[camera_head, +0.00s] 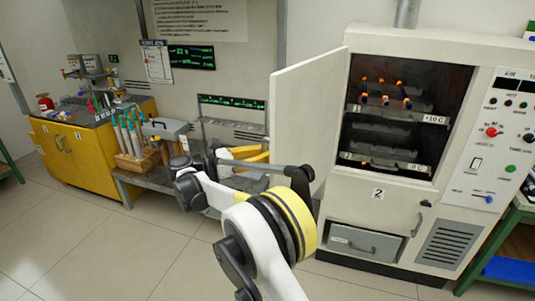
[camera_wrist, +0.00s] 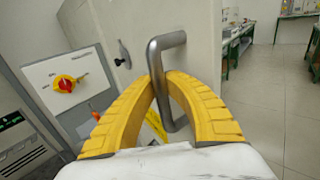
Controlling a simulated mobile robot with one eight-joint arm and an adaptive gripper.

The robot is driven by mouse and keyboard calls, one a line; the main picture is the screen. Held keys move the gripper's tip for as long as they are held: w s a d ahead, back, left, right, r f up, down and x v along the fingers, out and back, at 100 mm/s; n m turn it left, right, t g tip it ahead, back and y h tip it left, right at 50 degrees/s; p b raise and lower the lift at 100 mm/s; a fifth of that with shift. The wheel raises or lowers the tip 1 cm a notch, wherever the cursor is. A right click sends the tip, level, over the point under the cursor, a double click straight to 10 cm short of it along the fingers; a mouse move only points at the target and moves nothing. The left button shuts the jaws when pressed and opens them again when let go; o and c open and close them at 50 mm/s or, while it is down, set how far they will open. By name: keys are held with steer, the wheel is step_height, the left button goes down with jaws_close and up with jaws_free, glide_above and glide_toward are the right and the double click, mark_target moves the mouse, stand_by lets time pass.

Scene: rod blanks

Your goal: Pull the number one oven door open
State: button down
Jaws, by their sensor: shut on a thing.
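The oven door (camera_head: 308,115) stands swung open to the left of a pale oven cabinet (camera_head: 385,43), baring a dark chamber (camera_head: 395,115). No number shows on the door. In the wrist view its pale panel (camera_wrist: 193,60) carries a grey metal bar handle (camera_wrist: 168,40). The yellow fingers of my gripper (camera_wrist: 160,80) are closed around this handle. In the head view my gripper (camera_head: 252,157) is at the door's left, partly hidden by my arm.
Several orange-tipped rods (camera_head: 385,97) sit on the upper rack. A control panel (camera_head: 495,135) is right of the chamber. A bench with a grey toolbox (camera_head: 167,129) and a yellow cabinet (camera_head: 75,160) stand left. The tiled floor (camera_head: 110,240) is clear in front.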

steer(key=shift+s+a, duration=0.1)
steer(key=shift+a, duration=0.05)
steer(key=c, duration=1.4)
jaws_free()
steer(key=shift+s+a, duration=0.1)
steer(key=shift+a, duration=0.05)
steer(key=shift+s+a, duration=0.1)
steer(key=shift+d, duration=0.2)
steer(key=v, duration=1.2)
